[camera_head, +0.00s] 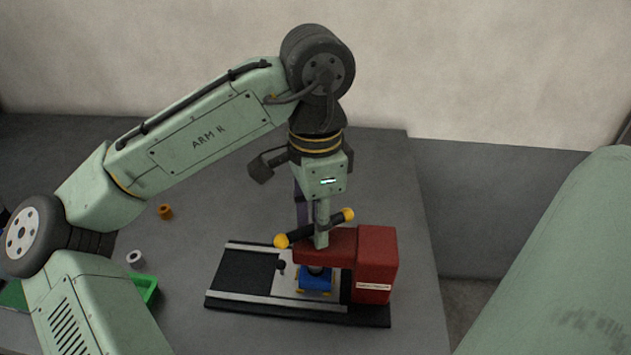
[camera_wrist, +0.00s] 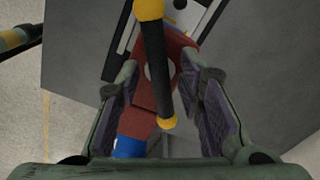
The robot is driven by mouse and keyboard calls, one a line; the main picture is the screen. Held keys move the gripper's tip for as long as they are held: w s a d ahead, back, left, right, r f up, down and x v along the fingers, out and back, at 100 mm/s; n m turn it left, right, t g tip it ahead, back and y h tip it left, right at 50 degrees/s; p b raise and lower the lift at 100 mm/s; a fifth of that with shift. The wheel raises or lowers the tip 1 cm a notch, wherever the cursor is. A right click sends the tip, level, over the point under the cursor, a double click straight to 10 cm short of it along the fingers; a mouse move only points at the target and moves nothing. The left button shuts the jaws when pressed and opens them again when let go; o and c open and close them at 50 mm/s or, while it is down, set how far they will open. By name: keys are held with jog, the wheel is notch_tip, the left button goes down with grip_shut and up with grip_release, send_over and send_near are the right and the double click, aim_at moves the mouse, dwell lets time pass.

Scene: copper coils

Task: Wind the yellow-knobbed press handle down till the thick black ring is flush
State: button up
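The press has a red body (camera_head: 376,262) and stands on a dark base on the table. Its black handle bar (camera_head: 330,223) with yellow end knobs crosses its top at a slant. In the wrist view the bar (camera_wrist: 158,70) runs lengthwise between my fingers. My gripper (camera_head: 313,236) points down over the press, and one finger overlaps the middle of the bar. In the wrist view my gripper (camera_wrist: 160,78) is open, with gaps between bar and pads. A blue block (camera_head: 316,282) sits under the press head. The black ring cannot be clearly made out there.
A dark base plate (camera_head: 245,271) with pale rails extends left of the press, with a small black knob (camera_head: 281,266). The table's right edge is near the press.

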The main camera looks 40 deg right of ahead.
jog(key=shift+r, duration=0.15)
jog(key=shift+r, duration=3.45)
